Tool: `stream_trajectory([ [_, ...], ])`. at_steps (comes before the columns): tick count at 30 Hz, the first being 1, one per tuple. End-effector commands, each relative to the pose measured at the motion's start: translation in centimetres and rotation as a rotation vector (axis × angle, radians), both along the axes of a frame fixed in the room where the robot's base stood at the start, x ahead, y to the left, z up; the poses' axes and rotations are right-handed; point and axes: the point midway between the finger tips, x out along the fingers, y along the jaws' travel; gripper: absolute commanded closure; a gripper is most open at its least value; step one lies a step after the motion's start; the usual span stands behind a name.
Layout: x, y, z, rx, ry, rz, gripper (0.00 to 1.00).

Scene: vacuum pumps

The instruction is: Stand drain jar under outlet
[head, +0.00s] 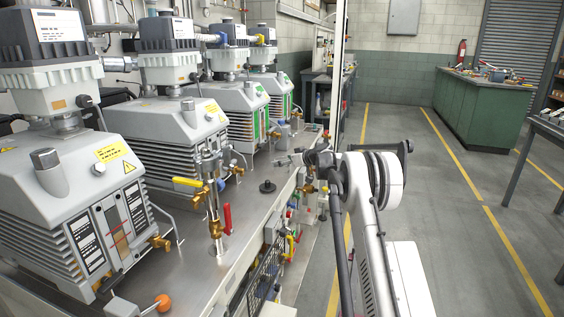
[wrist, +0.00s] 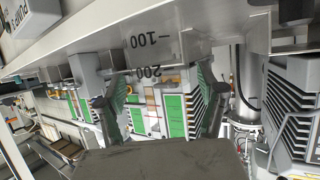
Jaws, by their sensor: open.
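In the wrist view, the black marks 100 and 200 show upside down on what looks like a clear graduated jar (wrist: 152,56); its outline is hard to make out. My gripper (wrist: 163,100) is open, with its two fingers apart on either side of the green-panelled pumps seen behind. The marks lie between and beyond the fingers; I cannot tell whether the fingers touch the jar. In the head view my gripper (head: 285,160) is over the bench's front edge, and the jar cannot be made out there. Brass outlet valves show on the pumps, one on the nearest pump (head: 160,241).
Several grey vacuum pumps stand in a row on the steel bench (head: 190,270). An upright brass valve pipe with a red handle (head: 227,218) and a black knob (head: 267,187) stand on it. The aisle floor (head: 400,150) on the right is clear up to a green workbench (head: 470,105).

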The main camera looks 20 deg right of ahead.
Motion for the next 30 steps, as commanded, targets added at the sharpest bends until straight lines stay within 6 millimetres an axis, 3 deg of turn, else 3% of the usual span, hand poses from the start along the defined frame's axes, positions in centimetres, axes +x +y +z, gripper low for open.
stream_trajectory([
  [16, -9.1, -3.6, 4.1, 0.001, 0.000, -0.001, 0.29],
  [26, -10.9, -4.2, 4.8, 0.000, 0.000, 0.000, 0.29],
  [30, -11.2, -3.3, 5.5, 0.002, 0.012, 0.002, 0.29],
])
